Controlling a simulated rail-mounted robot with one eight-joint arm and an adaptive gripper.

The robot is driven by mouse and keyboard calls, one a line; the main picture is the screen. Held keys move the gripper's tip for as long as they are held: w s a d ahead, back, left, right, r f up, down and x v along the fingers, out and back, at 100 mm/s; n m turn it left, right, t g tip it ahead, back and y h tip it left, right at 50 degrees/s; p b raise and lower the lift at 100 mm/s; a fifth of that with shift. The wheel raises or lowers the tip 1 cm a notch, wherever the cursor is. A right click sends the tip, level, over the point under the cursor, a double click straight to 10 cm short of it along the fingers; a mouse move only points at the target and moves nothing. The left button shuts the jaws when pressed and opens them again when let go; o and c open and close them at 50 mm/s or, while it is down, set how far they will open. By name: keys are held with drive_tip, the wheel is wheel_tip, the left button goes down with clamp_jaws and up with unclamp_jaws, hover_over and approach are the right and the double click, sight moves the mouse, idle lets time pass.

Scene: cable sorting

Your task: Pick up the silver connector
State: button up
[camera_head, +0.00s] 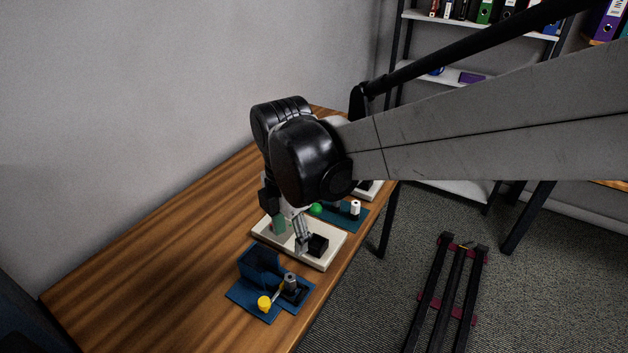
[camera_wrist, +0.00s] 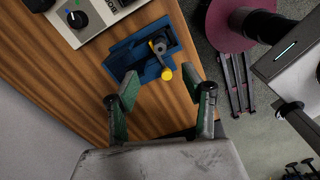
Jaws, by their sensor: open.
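A grey, metallic-looking piece (camera_head: 291,281), likely the silver connector, stands upright in a blue holder (camera_head: 240,294) at the front of the wooden table. My gripper (camera_head: 290,242) is over the pale board behind the holder. In the wrist view my gripper (camera_wrist: 160,80) is open and empty, its green-padded fingers wide apart.
The table's left part (camera_head: 150,285) is clear. A shelf stands at the back right.

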drive_tip(key=f, duration=0.1)
hover_over(290, 277)
drive_tip(key=f, duration=0.7)
drive_tip(key=shift+w+d+f, duration=0.15)
drive_tip(key=shift+w+f, duration=0.05)
drive_tip(key=shift+f, duration=0.05)
drive_tip(key=shift+s+a+f+b, duration=0.1)
drive_tip(key=shift+f+b, duration=0.05)
drive_tip(key=shift+f, duration=1.25)
drive_tip(key=shift+s+a+f+b, duration=0.1)
drive_tip(key=shift+f+b, duration=0.05)
drive_tip(key=shift+f, duration=1.25)
clamp_jaws()
